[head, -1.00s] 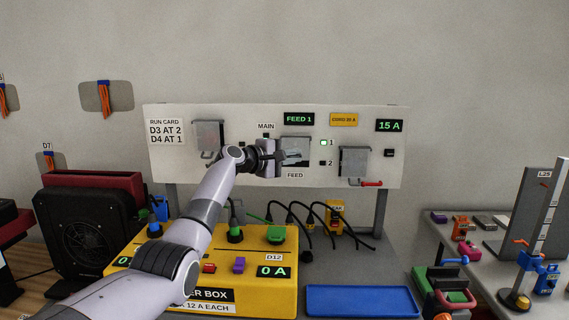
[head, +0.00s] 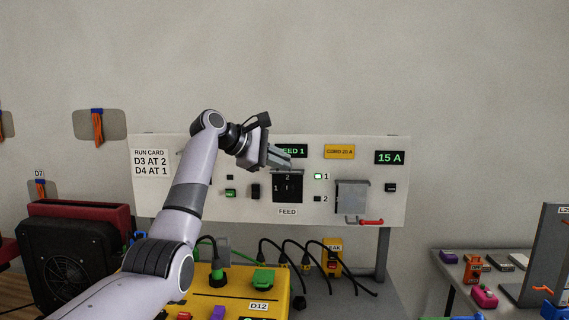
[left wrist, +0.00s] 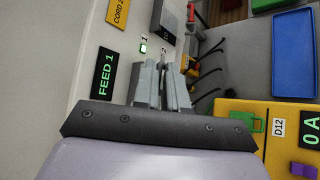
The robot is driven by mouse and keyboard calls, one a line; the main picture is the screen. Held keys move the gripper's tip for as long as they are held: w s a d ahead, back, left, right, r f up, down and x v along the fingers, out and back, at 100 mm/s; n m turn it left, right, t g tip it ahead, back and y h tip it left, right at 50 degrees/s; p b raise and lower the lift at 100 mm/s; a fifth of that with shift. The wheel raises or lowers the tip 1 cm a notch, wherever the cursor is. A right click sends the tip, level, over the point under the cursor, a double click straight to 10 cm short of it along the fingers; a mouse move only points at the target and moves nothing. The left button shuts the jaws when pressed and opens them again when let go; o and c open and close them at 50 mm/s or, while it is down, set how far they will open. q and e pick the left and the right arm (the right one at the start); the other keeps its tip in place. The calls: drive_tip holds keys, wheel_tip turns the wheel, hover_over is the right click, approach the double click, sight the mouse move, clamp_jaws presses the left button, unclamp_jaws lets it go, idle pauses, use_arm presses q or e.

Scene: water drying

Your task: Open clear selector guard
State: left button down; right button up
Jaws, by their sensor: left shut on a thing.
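The feed selector (head: 288,188) is a black plate with 1 and 2 marks, above the FEED label on the white panel. Its face is uncovered. The clear guard (head: 295,170) is swung up at the selector's top edge, seen nearly edge-on and partly hidden. My left gripper (head: 286,163) is at that top edge, just under the FEED 1 display, and is shut on the guard. In the left wrist view the fingers (left wrist: 161,88) are close together, with the guard hard to make out between them. My right gripper is not in view.
Another grey guard (head: 352,197) with a red handle (head: 371,222) is to the right. The FEED 1 display (head: 293,151) is close above my gripper. Black cables (head: 310,262) and a yellow box (head: 250,298) are below the panel.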

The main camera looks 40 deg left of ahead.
use_arm(q)
drive_tip(key=shift+w+f, duration=0.1)
drive_tip(key=shift+f, duration=0.4)
drive_tip(key=c, duration=1.4)
unclamp_jaws()
drive_tip(key=shift+o, duration=0.7)
drive_tip(key=shift+w+a+f, duration=0.1)
drive_tip(key=shift+f, duration=0.05)
drive_tip(key=shift+r, duration=0.2)
drive_tip(key=b+v, duration=0.1)
drive_tip(key=v, duration=0.6)
drive_tip(key=shift+b, duration=0.35)
